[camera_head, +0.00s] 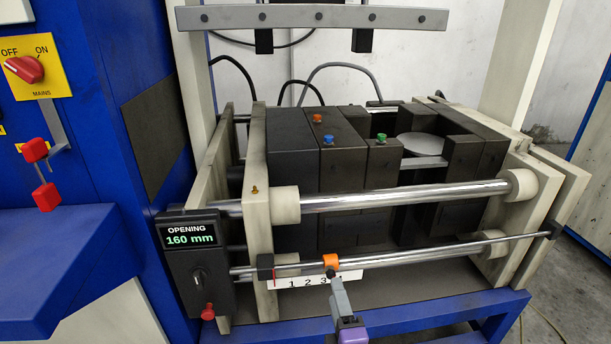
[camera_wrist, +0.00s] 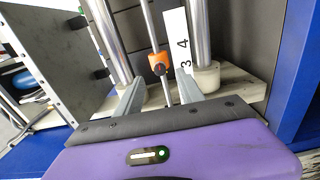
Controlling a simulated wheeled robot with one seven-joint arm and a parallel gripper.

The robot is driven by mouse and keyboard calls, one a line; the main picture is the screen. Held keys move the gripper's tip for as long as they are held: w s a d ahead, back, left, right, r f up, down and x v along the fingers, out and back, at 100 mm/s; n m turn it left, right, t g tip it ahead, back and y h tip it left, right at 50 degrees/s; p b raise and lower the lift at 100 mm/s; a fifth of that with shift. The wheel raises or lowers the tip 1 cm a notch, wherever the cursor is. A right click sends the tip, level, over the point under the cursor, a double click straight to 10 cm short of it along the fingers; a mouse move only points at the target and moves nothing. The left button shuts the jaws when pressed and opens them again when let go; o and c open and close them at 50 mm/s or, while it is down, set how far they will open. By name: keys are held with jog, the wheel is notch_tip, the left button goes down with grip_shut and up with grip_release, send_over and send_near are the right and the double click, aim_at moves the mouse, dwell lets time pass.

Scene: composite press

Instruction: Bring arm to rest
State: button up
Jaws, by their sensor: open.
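My gripper (camera_head: 336,284) is at the front of the press, just below an orange clamp (camera_head: 331,260) on the lower thin rod. In the wrist view my gripper (camera_wrist: 160,82) has its two grey fingers apart, with nothing held between them. The orange clamp (camera_wrist: 158,58) with its dark knob shows ahead, between the lines of the fingertips. I cannot tell whether a fingertip touches the knob. My purple gripper body fills the bottom of the wrist view.
The press has thick steel bars (camera_head: 410,195) and pale end plates (camera_head: 259,220). A numbered white scale (camera_head: 300,281) sits behind the thin rod. A display (camera_head: 190,235) reads 160 mm. A blue frame rail (camera_head: 430,315) runs below. A blue cabinet (camera_head: 95,100) stands left.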

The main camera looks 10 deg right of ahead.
jog(key=s+d+r+m+g+p, duration=0.1)
jog(key=s+m, duration=0.5)
jog(key=s, duration=0.7)
jog(key=s+d+r+m+g+p, duration=0.1)
jog(key=s+d+r+m+p, duration=0.2)
jog(key=s, duration=1.1)
jog(key=s+d+r+m+g+p, duration=0.1)
jog(key=s+d+r+m+p, duration=0.2)
jog(key=s+r+m+p, duration=0.4)
jog(key=s+r+m, duration=0.1)
jog(key=s+r, duration=0.2)
jog(key=s, duration=0.4)
jog(key=shift+s+r+m, duration=0.15)
jog(key=shift+r+m, duration=0.1)
jog(key=shift+m, duration=0.15)
